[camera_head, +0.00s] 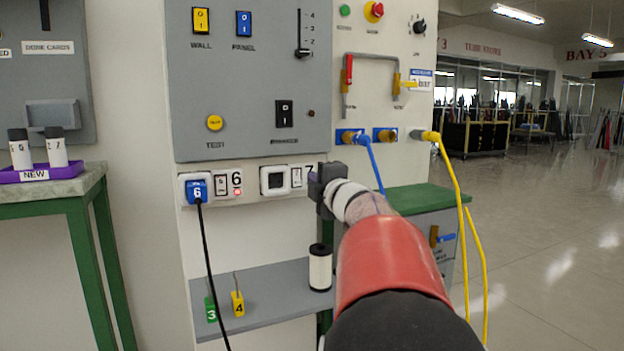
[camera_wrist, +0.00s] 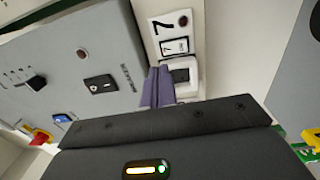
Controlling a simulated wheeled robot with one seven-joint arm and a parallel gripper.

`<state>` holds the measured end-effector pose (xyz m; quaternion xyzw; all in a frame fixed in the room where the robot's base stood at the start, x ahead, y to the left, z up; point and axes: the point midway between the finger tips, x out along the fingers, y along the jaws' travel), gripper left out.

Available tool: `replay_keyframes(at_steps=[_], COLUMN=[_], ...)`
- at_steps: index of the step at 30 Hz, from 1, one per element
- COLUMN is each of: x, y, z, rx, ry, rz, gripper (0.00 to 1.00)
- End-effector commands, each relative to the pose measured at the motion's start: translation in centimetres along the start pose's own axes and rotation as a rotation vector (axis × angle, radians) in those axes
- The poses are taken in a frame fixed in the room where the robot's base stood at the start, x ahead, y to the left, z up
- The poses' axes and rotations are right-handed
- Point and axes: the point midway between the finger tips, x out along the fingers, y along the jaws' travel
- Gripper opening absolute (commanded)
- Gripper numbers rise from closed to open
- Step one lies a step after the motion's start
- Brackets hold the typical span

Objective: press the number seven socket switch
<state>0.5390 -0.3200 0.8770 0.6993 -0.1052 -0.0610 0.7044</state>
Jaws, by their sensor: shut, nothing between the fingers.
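My gripper (camera_head: 322,184) is just right of the label in the head view and covers part of the strip. In the wrist view the switch (camera_wrist: 174,46) shows just beyond the shut, empty fingertips (camera_wrist: 159,70). The fingers partly cover the socket (camera_wrist: 184,74). A round light by the 7 (camera_wrist: 183,20) looks dark. I cannot tell whether the fingers touch anything.
Left of it, socket six holds a blue plug (camera_head: 197,189) with a black cable; its light (camera_head: 238,192) glows red. A grey panel (camera_head: 240,110) sits above. Blue and yellow cables hang right.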

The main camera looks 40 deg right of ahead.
Motion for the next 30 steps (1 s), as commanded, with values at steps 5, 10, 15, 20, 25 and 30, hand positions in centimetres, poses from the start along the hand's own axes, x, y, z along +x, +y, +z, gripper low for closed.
replay_keyframes(at_steps=[5, 10, 15, 20, 25, 30], x=[-3.1, -5.5, -6.4, -6.5, -6.5, -6.5], y=[0.8, 1.2, 1.2, 1.2, 1.2, 1.2], z=[0.0, 0.0, 0.0, 0.0, 0.0, 0.0], rx=[0.0, -0.001, 0.0, 0.0, 0.0, -0.001], ry=[-0.001, -0.001, 0.0, 0.0, 0.0, 0.0], rz=[0.003, 0.002, 0.001, 0.0, 0.001, 0.001], gripper=[0.0, 0.0, 0.0, 0.0, 0.0, 0.0])
